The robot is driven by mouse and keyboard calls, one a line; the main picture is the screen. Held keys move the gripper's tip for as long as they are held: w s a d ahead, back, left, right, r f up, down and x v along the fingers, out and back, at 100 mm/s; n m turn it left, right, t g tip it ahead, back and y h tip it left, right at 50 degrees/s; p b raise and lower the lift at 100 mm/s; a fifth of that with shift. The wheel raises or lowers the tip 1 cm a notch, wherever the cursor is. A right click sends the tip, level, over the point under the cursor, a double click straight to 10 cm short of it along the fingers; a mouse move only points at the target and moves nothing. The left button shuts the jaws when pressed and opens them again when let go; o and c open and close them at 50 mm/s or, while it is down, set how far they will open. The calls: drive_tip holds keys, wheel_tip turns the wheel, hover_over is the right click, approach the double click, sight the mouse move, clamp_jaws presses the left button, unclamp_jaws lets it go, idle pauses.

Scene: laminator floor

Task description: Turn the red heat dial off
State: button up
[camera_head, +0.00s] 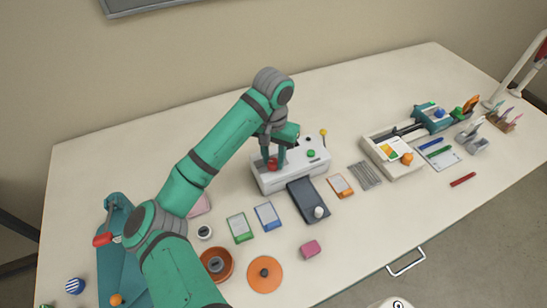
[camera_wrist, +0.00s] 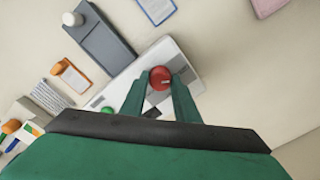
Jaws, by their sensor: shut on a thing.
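The laminator is a white box (camera_head: 298,177) near the middle of the table, and part of it shows in the wrist view (camera_wrist: 190,68). The red heat dial (camera_head: 272,164) sits at its left end. In the wrist view the red dial (camera_wrist: 160,78) is between my fingertips, with a small mark on its face. My gripper (camera_head: 272,162) points down at the dial and is shut on it. Its two green fingers also show in the wrist view (camera_wrist: 160,88). A green button (camera_head: 310,153) is on the laminator, right of the dial.
A dark grey tray (camera_head: 303,199) stands in front of the laminator. Small cards (camera_head: 267,216) lie to the left of it. A yellow-tipped lever (camera_head: 323,133) stands behind the laminator. A paper trimmer (camera_head: 392,165) is to the right. The table behind is clear.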

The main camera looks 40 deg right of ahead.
sight(273, 161)
drive_tip(key=shift+a+f+n, duration=0.1)
drive_tip(key=shift+n, duration=0.2)
drive_tip(key=o, duration=1)
drive_tip(key=shift+o, duration=0.2)
drive_tip(key=shift+r, duration=0.65)
wheel_tip(273, 161, up, 10)
drive_tip(key=shift+f, duration=0.2)
drive_tip(key=shift+w, duration=0.1)
